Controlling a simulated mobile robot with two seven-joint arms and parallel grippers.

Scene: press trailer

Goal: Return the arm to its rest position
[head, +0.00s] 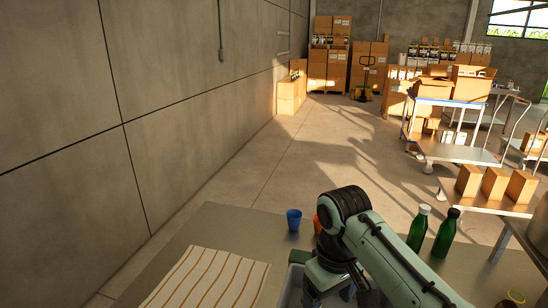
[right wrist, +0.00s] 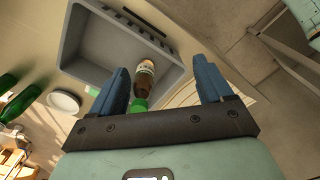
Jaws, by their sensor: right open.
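My right arm comes in from the right in the head view, its gripper (head: 328,296) low over the table (head: 245,222) at the bottom edge. In the right wrist view the right gripper (right wrist: 161,72) is open, with its two blue fingers apart. A brown bottle (right wrist: 146,78) with a green cap lies in a grey crate (right wrist: 92,60) and shows between the fingers. It looks to be beyond the fingertips, not held. The crate is mostly hidden behind my arm in the head view. My left gripper is not in view.
A blue cup (head: 294,220) stands left of my arm, with an orange cup (head: 318,224) partly behind it. Two green bottles (head: 418,229) stand to the right. A striped cloth (head: 208,278) lies at the front left. A concrete wall (head: 150,110) rises on the left.

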